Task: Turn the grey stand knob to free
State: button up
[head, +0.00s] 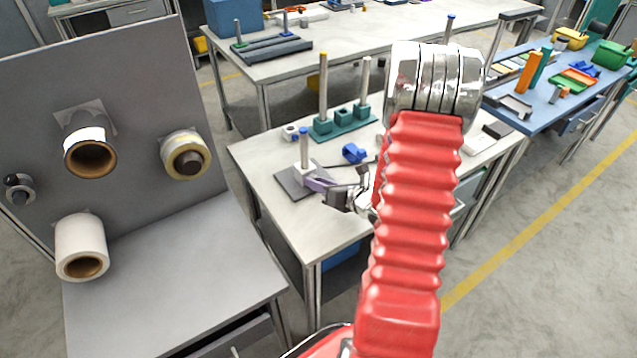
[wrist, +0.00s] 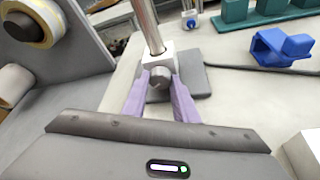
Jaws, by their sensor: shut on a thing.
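My gripper (head: 318,185) reaches the block from the right in the head view. Its two lavender fingers (wrist: 160,82) are shut on the knob, one on each side. The knob is hidden by the fingers in the head view. I cannot tell its turned position.
A blue clamp (head: 355,153) lies right of the stand, and a teal stand (head: 345,122) with tall posts stands behind. A small white block with a blue knob (head: 290,132) sits close behind. A grey panel with rolls on pegs (head: 90,157) rises at left. The table front is clear.

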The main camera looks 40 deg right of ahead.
jog(key=shift+h, duration=0.3)
jog(key=n+h, duration=0.1)
jog(key=n, duration=0.1)
jog(key=shift+a+n+h, duration=0.1)
jog(key=shift+n+h, duration=0.2)
jog(key=shift+a+n+h, duration=0.15)
jog(key=shift+n+h, duration=0.95)
jog(key=shift+n, duration=0.4)
jog(key=o, duration=0.8)
